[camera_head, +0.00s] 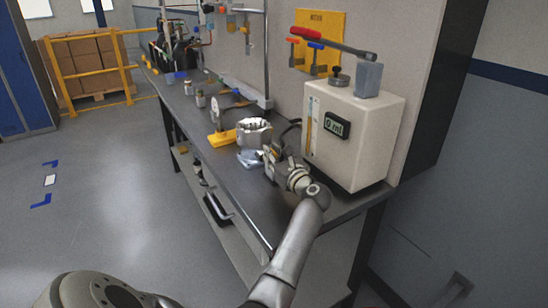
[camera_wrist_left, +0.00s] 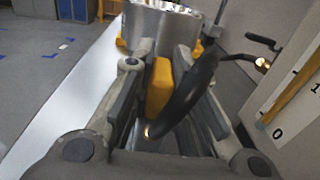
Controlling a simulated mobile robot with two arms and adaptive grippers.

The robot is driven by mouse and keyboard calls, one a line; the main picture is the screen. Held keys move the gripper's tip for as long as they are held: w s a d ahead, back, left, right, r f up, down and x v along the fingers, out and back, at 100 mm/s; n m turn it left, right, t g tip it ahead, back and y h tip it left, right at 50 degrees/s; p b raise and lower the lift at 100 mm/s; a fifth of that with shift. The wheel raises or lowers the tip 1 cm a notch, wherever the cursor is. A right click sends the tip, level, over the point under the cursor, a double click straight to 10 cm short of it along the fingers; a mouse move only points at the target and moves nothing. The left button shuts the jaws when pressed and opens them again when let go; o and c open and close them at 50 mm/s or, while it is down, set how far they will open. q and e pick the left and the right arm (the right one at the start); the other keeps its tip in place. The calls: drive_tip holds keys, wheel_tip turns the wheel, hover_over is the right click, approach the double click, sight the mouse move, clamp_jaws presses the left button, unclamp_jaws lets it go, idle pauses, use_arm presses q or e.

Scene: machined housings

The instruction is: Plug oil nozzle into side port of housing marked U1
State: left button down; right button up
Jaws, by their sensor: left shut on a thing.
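The metal housing (camera_head: 254,132) stands on the bench, left of the white oil unit; its round wall (camera_wrist_left: 160,28) shows just beyond my fingers in the left wrist view. No U1 mark or side port can be made out. My left gripper (camera_head: 270,158) is low over the bench, close in front of the housing. In the left wrist view the gripper (camera_wrist_left: 160,95) is shut on the oil nozzle (camera_wrist_left: 158,88), a yellow body with a black hose (camera_wrist_left: 190,98) curving up to the right. The nozzle's tip is hidden. My right gripper is out of view.
The white oil unit (camera_head: 365,140), with a "0 ml" display, stands right of the gripper. A yellow fixture (camera_head: 222,139) sits left of the housing, and a pale bluish item (camera_head: 250,159) lies before it. The bench's front edge is close to my arm.

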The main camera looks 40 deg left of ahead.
use_arm(q)
drive_tip(key=shift+w+a, duration=0.2)
drive_tip(key=shift+a, duration=0.45)
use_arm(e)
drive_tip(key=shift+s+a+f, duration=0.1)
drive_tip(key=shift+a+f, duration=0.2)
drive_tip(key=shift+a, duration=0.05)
use_arm(q)
drive_tip(key=c, duration=1.3)
unclamp_jaws()
drive_tip(key=shift+f, duration=0.1)
drive_tip(key=shift+d, duration=0.2)
drive_tip(key=v, duration=0.7)
drive_tip(key=shift+s+d+b, duration=0.1)
drive_tip(key=shift+b, duration=0.2)
drive_tip(key=shift+d, duration=0.1)
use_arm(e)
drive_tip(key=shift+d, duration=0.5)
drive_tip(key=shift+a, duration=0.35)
